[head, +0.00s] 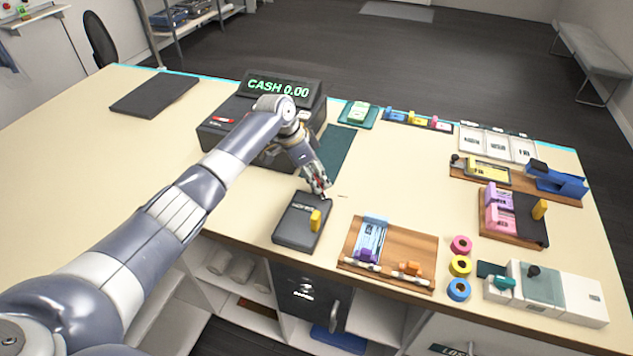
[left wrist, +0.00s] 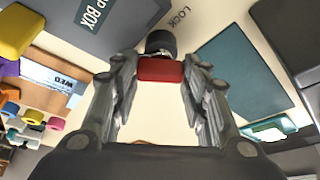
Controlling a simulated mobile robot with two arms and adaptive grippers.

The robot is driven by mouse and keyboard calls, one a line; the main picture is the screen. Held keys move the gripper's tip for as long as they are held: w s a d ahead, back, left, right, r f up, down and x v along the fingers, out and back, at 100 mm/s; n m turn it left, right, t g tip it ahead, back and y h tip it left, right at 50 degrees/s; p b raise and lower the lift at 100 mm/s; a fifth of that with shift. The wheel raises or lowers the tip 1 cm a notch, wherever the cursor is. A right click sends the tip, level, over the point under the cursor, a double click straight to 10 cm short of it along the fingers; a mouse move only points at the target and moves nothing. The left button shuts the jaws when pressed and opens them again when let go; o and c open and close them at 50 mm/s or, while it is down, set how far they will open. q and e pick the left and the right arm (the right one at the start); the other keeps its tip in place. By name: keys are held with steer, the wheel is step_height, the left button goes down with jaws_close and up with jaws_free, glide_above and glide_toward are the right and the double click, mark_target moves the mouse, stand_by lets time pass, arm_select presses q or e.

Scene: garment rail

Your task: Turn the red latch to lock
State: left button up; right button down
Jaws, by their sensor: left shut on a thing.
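The red latch (left wrist: 160,69) is a small red bar joined to a dark round pivot (left wrist: 161,42) in the left wrist view. The word LOCK is printed on the counter beside the pivot. My left gripper (head: 319,188) points down at the counter, just behind the dark drop box (head: 300,230). It is shut on the red latch, which sits between its fingertips (left wrist: 161,76). In the head view the fingers mostly hide the latch. The drop box (left wrist: 118,12) also shows at the top of the left wrist view. My right gripper is in neither view.
A cash register (head: 225,115) stands behind my left arm, with a dark green mat (head: 338,152) beside it. A wooden board (head: 400,258), several tape rolls (head: 460,266) and a pale device (head: 545,290) lie to the right.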

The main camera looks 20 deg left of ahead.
arm_select(q)
steer(key=m+b, duration=0.1)
steer(key=b, duration=0.1)
steer(key=m+g+b, duration=0.1)
steer(key=m+b, duration=0.1)
steer(key=m+g+b, duration=0.1)
steer(key=m+b, duration=0.1)
steer(key=shift+w+f+h+b, duration=0.2)
steer(key=shift+f+h+b, duration=0.1)
steer(key=shift+h, duration=0.1)
steer(key=shift+r+m+g+b, duration=0.2)
steer(key=shift+m+g+b, duration=0.2)
steer(key=shift+m+b, duration=0.95)
steer(key=o, duration=1)
steer(key=shift+o, duration=0.2)
steer(key=shift+r, duration=0.1)
steer(key=shift+a+r, duration=0.1)
steer(key=shift+r, duration=0.15)
steer(key=v, duration=0.6)
steer(key=shift+r, duration=0.4)
